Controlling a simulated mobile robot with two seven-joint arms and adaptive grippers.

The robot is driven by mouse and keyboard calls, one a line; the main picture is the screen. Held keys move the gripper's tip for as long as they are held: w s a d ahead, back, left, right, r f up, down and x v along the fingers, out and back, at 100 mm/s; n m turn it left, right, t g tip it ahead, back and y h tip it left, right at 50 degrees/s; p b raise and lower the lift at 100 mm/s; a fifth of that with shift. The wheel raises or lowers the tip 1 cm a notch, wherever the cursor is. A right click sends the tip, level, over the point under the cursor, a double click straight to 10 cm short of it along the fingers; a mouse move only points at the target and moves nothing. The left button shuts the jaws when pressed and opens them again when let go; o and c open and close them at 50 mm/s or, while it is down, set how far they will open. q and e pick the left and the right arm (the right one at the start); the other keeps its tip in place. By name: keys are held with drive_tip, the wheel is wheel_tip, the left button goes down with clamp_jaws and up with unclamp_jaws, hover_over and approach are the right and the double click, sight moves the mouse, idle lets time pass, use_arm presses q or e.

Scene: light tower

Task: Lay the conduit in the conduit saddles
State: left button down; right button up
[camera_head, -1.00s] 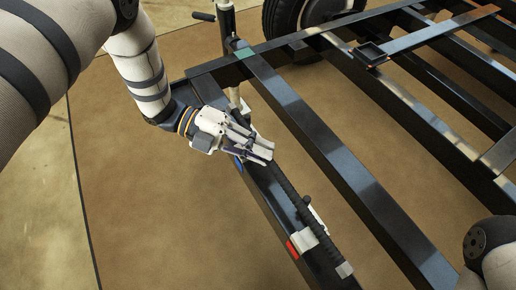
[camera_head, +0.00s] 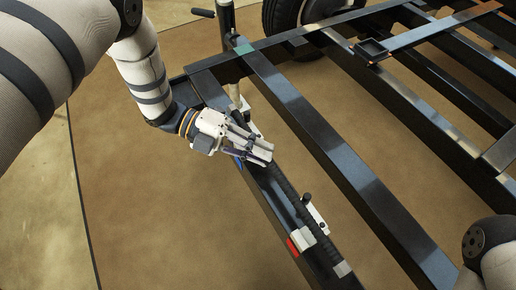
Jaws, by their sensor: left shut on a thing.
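The conduit (camera_head: 287,189) is a dark ribbed tube with a pale grey end (camera_head: 342,269), lying along the top of the trailer's near black side rail. My left gripper (camera_head: 262,154) is shut on its upper part. A white saddle (camera_head: 303,240) with a red patch beside it is on the rail near the conduit's lower part. A white piece with a black knob (camera_head: 316,213) is just right of the conduit. I cannot tell whether the conduit is fully seated. Its far end is hidden by the gripper. My right gripper is out of view; only part of that arm shows at lower right.
Long black frame beams (camera_head: 330,150) run beside the rail, with open gaps to the floor. A small black tray (camera_head: 371,49) sits on a crossbar. A wheel (camera_head: 290,15) and a jack post (camera_head: 226,20) stand at the back. Tan floor lies clear at left.

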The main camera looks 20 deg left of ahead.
sight(257, 168)
use_arm(q)
drive_tip(key=shift+f+b, duration=0.85)
drive_tip(key=shift+f, duration=0.95)
drive_tip(key=c, duration=1.5)
unclamp_jaws()
drive_tip(key=shift+a, duration=0.1)
drive_tip(key=v, duration=1.1)
drive_tip(key=shift+s+a+r, duration=0.1)
drive_tip(key=shift+a+r, duration=0.1)
drive_tip(key=shift+a, duration=0.15)
